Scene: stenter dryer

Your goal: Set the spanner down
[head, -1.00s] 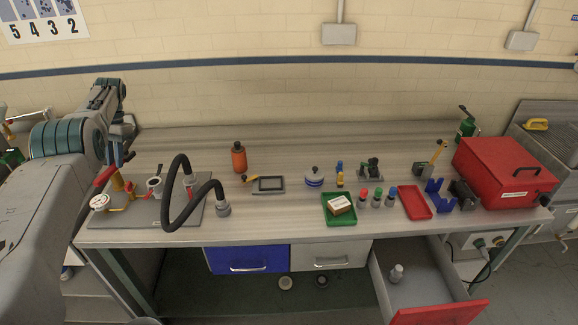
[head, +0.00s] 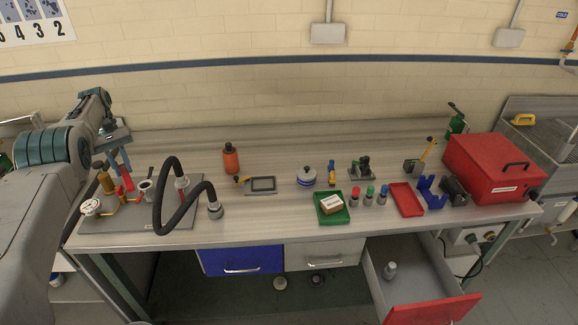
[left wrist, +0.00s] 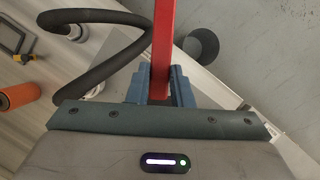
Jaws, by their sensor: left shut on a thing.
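My left gripper (head: 122,160) is over the left end of the workbench (head: 290,220), above the grey plate with fittings (head: 150,215). It is shut on a red bar, which I take for the spanner; in the left wrist view the spanner (left wrist: 164,40) runs up from between the blue fingers (left wrist: 160,92). In the head view the red spanner (head: 127,180) hangs below the fingers, close to a brass-coloured fitting (head: 105,180). Its lower end is hard to tell from the fittings, so I cannot tell whether it touches the plate. My right gripper is not in view.
A black hose (head: 172,200) arches over the plate's right side. An orange bottle (head: 230,158), a framed tablet-like piece (head: 262,184), a green tray (head: 331,215) and a red box (head: 490,170) stand farther right. Bare bench lies along the back. A drawer (head: 415,285) is open.

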